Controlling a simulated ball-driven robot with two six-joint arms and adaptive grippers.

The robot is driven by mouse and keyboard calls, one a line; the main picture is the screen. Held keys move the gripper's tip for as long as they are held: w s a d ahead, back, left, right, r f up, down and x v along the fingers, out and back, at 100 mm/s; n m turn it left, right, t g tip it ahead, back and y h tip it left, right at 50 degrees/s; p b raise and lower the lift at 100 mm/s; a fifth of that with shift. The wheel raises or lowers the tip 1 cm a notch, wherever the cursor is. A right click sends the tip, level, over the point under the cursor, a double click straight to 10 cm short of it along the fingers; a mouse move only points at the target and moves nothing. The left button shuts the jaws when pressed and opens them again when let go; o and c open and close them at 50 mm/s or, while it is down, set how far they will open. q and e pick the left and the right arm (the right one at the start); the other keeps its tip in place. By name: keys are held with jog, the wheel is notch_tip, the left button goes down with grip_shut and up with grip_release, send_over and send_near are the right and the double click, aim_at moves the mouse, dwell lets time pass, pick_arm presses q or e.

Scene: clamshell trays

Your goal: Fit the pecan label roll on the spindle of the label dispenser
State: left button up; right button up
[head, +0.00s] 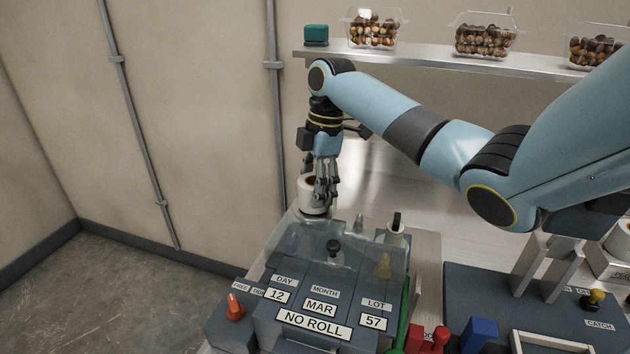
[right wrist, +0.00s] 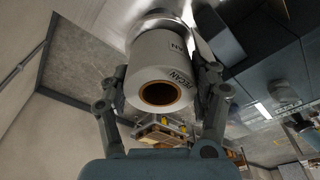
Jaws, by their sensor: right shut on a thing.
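The label dispenser (head: 312,290) is a dark blue-grey machine with a clear cover; its tiles read DAY 12, MONTH MAR, LOT 57 and NO ROLL. My right gripper (head: 325,197) points down over its back left corner, shut on a white roll with a brown core (head: 309,203). In the right wrist view the pecan label roll (right wrist: 152,70) sits between the two fingers (right wrist: 160,105), and PECAN is printed on its end. The roll stands about upright. I make out no spindle; whether one is inside the core I cannot tell. My left gripper is out of view.
Red and blue blocks (head: 479,335) lie to the right, by a dark panel (head: 470,285). A shelf (head: 420,54) holds nut-filled clamshells (head: 373,30).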

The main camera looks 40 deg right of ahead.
jog(key=shift+f, duration=0.2)
jog(key=o, duration=1.3)
jog(key=shift+r, duration=0.1)
notch_tip(320, 180, up, 5)
jog(key=p, duration=0.5)
jog(key=shift+s, duration=0.1)
